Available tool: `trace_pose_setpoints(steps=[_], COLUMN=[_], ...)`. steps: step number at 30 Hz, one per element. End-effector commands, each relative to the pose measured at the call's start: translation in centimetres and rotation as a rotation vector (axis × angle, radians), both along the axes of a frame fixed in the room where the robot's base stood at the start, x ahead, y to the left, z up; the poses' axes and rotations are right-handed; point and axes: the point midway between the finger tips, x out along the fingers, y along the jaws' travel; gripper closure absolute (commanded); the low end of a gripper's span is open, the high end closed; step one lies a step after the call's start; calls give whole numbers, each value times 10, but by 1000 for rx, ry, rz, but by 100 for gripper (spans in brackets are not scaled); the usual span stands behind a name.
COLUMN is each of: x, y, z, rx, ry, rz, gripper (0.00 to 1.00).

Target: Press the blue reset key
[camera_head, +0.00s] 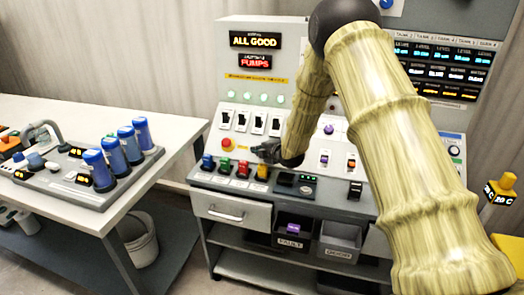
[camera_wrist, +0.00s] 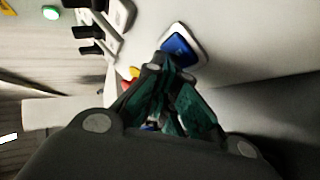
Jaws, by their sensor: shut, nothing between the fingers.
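The blue key (camera_head: 208,161) is the leftmost of a row of coloured keys along the front of the console. In the wrist view a blue key (camera_wrist: 180,45) in a pale frame shows just beyond my fingertips. My gripper (camera_head: 258,152) is shut and empty, right of the blue key in the head view and near the yellow key (camera_head: 262,172). The fingers also show in the wrist view (camera_wrist: 170,75), with a gap to the blue key that I cannot judge. Between blue and yellow are a green key (camera_head: 225,165) and a red key (camera_head: 242,168).
A side table (camera_head: 165,135) with blue cylinders (camera_head: 130,146) stands left. Bins (camera_head: 340,237) and a drawer (camera_head: 231,211) are below the console.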

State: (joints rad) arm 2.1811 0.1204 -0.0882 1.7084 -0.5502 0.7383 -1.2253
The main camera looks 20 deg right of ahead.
Motion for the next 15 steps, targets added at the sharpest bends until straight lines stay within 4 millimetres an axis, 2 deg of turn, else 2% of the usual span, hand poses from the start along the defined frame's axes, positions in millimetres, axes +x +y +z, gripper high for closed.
trace_pose_setpoints(steps=[6, 15], x=[-5, -6], y=[4, 4], z=[8, 9], rx=[-1, 0], ry=[1, 0], rz=[1, 0], gripper=[100, 100])
